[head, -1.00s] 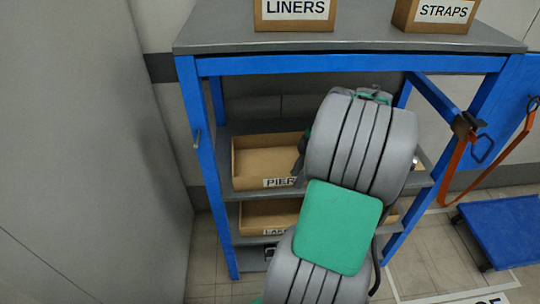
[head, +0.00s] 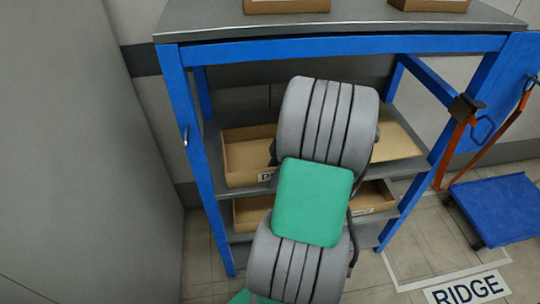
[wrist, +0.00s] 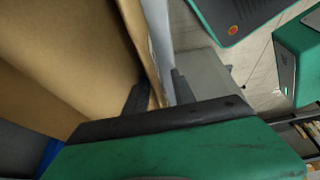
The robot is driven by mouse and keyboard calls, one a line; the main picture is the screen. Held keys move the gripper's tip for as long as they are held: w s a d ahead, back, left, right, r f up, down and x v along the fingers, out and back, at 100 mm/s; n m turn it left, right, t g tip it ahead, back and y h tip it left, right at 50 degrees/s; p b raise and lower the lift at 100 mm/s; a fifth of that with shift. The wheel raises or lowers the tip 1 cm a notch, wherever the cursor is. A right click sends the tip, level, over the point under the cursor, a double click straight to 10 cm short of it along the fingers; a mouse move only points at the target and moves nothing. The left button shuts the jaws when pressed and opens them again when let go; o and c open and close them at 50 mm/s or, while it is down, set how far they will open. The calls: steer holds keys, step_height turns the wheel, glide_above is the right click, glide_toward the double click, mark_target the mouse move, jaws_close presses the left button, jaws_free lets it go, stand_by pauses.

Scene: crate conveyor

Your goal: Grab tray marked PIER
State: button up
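The tray marked PIER (head: 236,180) is an open brown box on the middle shelf of a blue rack in the head view. My arm covers its right part and most of its label. In the wrist view a brown tray wall (wrist: 132,25) with a white label face runs between the two dark fingers of my gripper (wrist: 160,80). One finger is on the tray's inner side, the other on its label side. The fingers look apart, with some room around the wall. My gripper is hidden behind my arm in the head view.
Another brown tray (head: 243,224) is on the shelf below. The blue rack (head: 189,150) has posts on both sides, and its top (head: 330,24) carries two boxes. A grey wall stands close on the left. A blue platform (head: 495,205) is on the floor at right.

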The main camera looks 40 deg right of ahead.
jaws_close()
steer(key=shift+r, duration=0.1)
stand_by(1.2)
